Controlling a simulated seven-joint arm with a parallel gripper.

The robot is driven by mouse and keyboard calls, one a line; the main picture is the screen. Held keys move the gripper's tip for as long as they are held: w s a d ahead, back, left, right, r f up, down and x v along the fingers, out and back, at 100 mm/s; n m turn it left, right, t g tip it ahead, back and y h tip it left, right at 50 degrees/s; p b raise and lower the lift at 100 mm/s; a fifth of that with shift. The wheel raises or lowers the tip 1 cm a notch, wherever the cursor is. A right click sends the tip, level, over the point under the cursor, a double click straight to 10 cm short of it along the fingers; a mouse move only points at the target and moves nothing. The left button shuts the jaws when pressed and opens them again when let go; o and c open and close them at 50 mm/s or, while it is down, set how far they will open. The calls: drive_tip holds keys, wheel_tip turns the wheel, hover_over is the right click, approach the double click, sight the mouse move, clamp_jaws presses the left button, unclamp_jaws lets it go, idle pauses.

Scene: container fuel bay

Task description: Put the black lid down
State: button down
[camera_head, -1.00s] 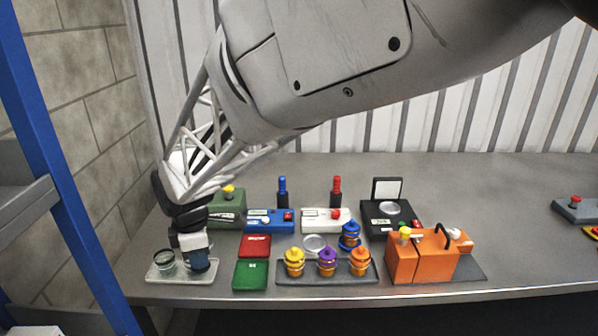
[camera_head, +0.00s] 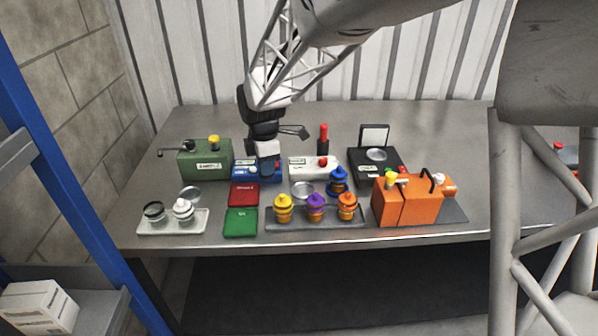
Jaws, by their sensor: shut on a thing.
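My gripper (camera_head: 267,163) is over the blue box (camera_head: 243,171), at the left-middle of the table, and hides part of it. A thin, dark, tilted flat piece (camera_head: 294,132) juts out to the right beside the gripper, above the table. It looks like the black lid, held by my gripper, but the arm hides the grip itself. Separately, a black case (camera_head: 383,178) stands at the right with its own dark-framed lid (camera_head: 374,137) raised upright.
An orange container (camera_head: 408,204) stands right. The table's back (camera_head: 430,125) is clear.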

hover_over(303, 191)
drive_tip(key=shift+s+f, duration=0.1)
drive_tip(key=shift+f, duration=0.05)
idle(0.4)
drive_tip(key=shift+f, duration=3.15)
drive_tip(key=shift+f, duration=0.1)
drive_tip(key=shift+f, duration=1.75)
drive_tip(key=shift+f, duration=0.15)
drive_tip(key=c, duration=1.1)
unclamp_jaws()
